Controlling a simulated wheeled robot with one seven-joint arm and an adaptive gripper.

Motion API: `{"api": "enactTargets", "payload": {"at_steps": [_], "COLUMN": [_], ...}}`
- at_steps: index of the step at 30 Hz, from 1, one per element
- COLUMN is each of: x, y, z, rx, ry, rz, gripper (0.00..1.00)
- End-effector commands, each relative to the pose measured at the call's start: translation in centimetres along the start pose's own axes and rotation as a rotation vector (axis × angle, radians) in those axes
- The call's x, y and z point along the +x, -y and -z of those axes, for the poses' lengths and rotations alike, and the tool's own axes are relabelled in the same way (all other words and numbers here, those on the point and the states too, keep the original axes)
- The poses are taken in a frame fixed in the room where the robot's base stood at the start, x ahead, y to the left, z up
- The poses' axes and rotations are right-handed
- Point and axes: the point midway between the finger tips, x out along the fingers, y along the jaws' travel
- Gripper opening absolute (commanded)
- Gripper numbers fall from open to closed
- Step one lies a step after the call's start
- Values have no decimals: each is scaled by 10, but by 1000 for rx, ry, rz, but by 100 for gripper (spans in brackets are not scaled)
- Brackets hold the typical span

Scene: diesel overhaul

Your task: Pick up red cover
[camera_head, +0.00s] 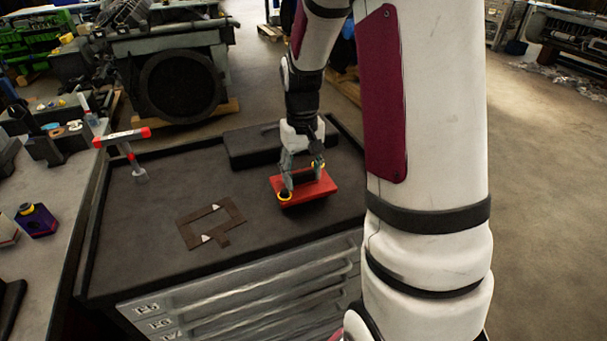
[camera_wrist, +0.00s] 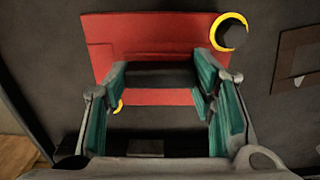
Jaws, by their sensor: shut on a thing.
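The red cover (camera_head: 314,190) is a flat red piece with yellow rings at its corners and a dark raised part in its middle. It is at the right part of the dark cabinet top (camera_head: 160,235). My gripper (camera_head: 302,178) is over it and shut on it. In the wrist view the red cover (camera_wrist: 150,45) spans the upper middle, and the two teal fingers of my gripper (camera_wrist: 160,95) stand on either side of its dark middle part. I cannot tell whether the cover is resting on the top or slightly above it.
A brown flat frame (camera_head: 212,222) lies left of the cover. A dark box (camera_head: 252,146) lies behind it. A red-and-white T-shaped tool (camera_head: 125,145) stands at the back left. A workbench (camera_head: 50,190) with parts adjoins on the left. The cabinet top's front left is clear.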

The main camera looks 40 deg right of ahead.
Motion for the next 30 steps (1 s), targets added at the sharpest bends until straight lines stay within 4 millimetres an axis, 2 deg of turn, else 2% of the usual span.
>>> {"api": "enactTargets", "payload": {"at_steps": [9, 15, 21, 30], "x": [-9, -13, -14, -15], "y": [49, 71, 82, 84], "z": [-63, -93, -107, -110], "rx": [-5, -4, -1, 0], "ry": [-8, -8, -7, -7], "rz": [-1, -1, -1, -1], "gripper": [0, 0, 0, 0]}}
